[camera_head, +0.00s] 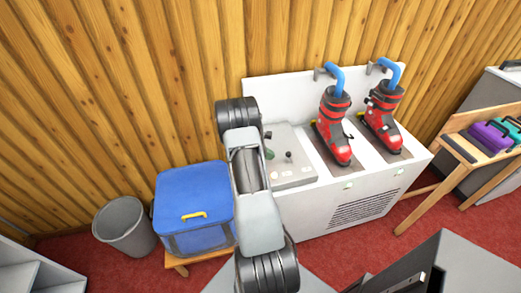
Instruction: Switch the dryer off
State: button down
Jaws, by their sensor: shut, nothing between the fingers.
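The dryer (345,215) is a white cabinet against the wooden wall, with a vent grille on its front and a white back panel. A grey control panel (292,176) lies on its top at the left. A small dark knob or lever (289,155) stands on this panel, and a green part (270,154) shows beside my arm. I cannot tell the position of the switch. My arm crosses the picture in front of the dryer's left end and hides part of the panel. My gripper does not show.
Two red ski boots (334,127) (381,118) stand on the dryer below blue pipes (336,77). A blue box (190,195) with a yellow handle sits on a low wooden stand, beside a grey bin (124,225). A wooden bench (465,150) stands right. Red carpet (90,257) covers the floor.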

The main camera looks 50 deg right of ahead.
jog(key=shift+s+d+r+p, duration=0.2)
jog(key=shift+s+d+p, duration=0.3)
jog(key=shift+s+d, duration=1.05)
